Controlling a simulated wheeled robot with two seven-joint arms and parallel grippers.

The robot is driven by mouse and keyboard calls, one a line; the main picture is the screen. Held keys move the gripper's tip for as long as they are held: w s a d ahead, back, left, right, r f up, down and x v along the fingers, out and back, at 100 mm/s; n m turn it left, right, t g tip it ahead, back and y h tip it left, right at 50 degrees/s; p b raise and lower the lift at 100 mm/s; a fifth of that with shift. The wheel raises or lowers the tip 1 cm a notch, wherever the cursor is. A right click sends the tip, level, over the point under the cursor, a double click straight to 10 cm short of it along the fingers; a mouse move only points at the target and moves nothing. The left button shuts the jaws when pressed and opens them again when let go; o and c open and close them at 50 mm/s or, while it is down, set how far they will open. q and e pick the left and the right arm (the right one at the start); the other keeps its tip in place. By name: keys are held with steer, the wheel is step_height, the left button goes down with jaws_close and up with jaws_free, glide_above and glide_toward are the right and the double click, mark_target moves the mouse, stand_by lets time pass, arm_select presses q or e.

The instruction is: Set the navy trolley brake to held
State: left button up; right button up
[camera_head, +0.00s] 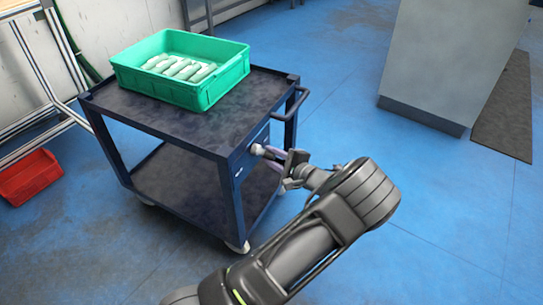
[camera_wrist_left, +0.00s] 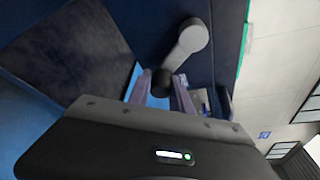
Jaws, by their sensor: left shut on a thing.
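The navy trolley (camera_head: 228,200) stands on the blue floor, with a dark top, a lower shelf and casters. Its brake lever (camera_head: 257,150) is on the end panel facing my arm. In the left wrist view the lever (camera_wrist_left: 187,45) is a light grey arm with a round pivot and a dark knob at its free end. My left gripper (camera_head: 274,154) reaches the lever from the right. Its purple fingers (camera_wrist_left: 160,88) are shut on the dark knob, one on each side. The fingers partly hide the lever in the head view. My right gripper is not in view.
A green crate (camera_head: 215,88) with several pale items sits on the trolley top. A dark push handle (camera_head: 290,112) sticks out above the lever. A red bin (camera_head: 28,178) lies at left, and a grey cabinet (camera_head: 450,55) stands at back right. Floor between is clear.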

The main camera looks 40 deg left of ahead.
arm_select(q)
steer(key=shift+r, duration=0.1)
jaws_close()
stand_by(0.8)
